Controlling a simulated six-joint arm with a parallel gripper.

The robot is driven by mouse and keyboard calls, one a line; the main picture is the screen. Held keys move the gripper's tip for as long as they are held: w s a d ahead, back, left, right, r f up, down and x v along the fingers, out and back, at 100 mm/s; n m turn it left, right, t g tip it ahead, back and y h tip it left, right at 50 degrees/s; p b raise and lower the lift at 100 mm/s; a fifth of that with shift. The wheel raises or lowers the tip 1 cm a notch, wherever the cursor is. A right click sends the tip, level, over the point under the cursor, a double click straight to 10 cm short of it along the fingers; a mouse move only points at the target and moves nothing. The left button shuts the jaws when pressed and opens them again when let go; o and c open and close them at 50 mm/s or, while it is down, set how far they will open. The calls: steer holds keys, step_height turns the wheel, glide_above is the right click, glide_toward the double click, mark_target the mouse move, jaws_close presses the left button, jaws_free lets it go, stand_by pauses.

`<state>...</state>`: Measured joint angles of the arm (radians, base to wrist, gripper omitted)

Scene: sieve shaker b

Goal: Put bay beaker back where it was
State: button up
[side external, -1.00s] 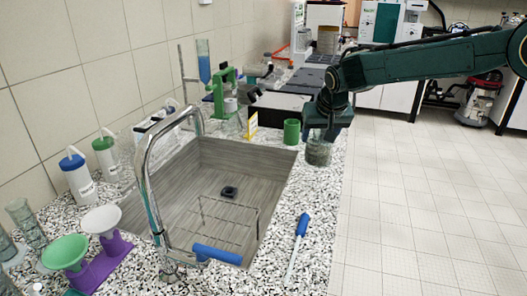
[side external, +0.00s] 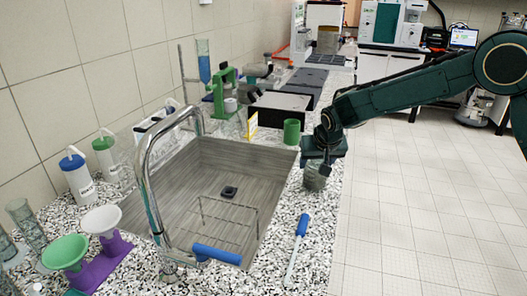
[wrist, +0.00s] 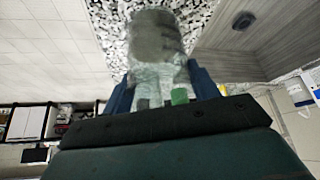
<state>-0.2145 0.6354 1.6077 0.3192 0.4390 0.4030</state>
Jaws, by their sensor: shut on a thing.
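The bay beaker (side external: 315,179), a clear glass with greyish contents, is below my gripper (side external: 319,164) at the counter's right side, right of the sink. In the wrist view, the beaker (wrist: 158,52) sits between the two blue fingers of my gripper (wrist: 162,88), which is shut on it. Its far end shows against the speckled counter. I cannot tell whether its base touches the counter. The fingers hide part of its upper portion in the side view.
The sink (side external: 215,165) with a wire rack (side external: 225,222) lies to the left. A green cup (side external: 291,132) stands behind the beaker, and a yellow sign (side external: 252,126) is near it. A blue-handled tool (side external: 301,228) lies in front.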

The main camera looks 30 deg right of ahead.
steer(key=shift+f, duration=0.35)
steer(key=shift+f, duration=0.1)
steer(key=o, duration=1.2)
steer(key=shift+f, duration=0.1)
steer(key=shift+r, duration=0.2)
steer(key=v, duration=1.2)
steer(key=shift+d, duration=0.1)
